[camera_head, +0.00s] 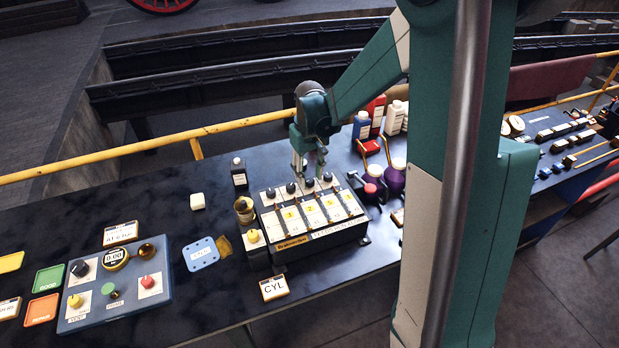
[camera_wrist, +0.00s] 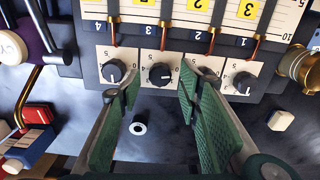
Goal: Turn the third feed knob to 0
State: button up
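The feeder box (camera_head: 315,232) stands on the dark bench with a row of black feed knobs along its far edge. In the wrist view its channels are labelled 4, 3, 2, 1 from left to right. The third feed knob (camera_wrist: 160,74) is black on a white dial plate, below label 3; I cannot read its setting surely. My gripper (camera_wrist: 160,92) is open, its green pads either side of this knob, apparently not touching it. In the head view my gripper (camera_head: 309,168) points down just above the third knob (camera_head: 309,183).
Knob 4 (camera_wrist: 113,72) and partly covered knob 2 (camera_wrist: 208,74) sit close beside my fingers. Copper pipes (camera_wrist: 165,36) rise beyond the knobs. A dark bottle (camera_head: 239,176) stands left of the box; purple oilers (camera_head: 394,180) stand right. A blue control panel (camera_head: 115,297) lies at left.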

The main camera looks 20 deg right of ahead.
aim_at(310, 184)
notch_tip(310, 184, up, 11)
jog(key=shift+f, duration=0.15)
dwell(0.4)
jog(key=shift+s, duration=0.1)
dwell(0.4)
jog(key=s+a+r+t+b, duration=0.1)
jog(key=s+a+r+t, duration=0.15)
jog(key=s, duration=0.45)
jog(key=s+a+r+t+b, duration=0.1)
jog(key=s+a+r, duration=0.1)
jog(key=s+r, duration=0.35)
jog(key=s+a+f+t+b, duration=0.1)
jog(key=s+f+t, duration=0.1)
jog(key=s, duration=0.5)
jog(key=s+a+f+t+b, duration=0.1)
jog(key=s+a+f, duration=0.1)
jog(key=s, duration=0.6)
jog(key=shift+f+m+t+b, duration=0.35)
jog(key=shift+f+m+b, duration=0.05)
jog(key=shift+f, duration=0.2)
jog(key=shift+s, duration=0.1)
dwell(2.6)
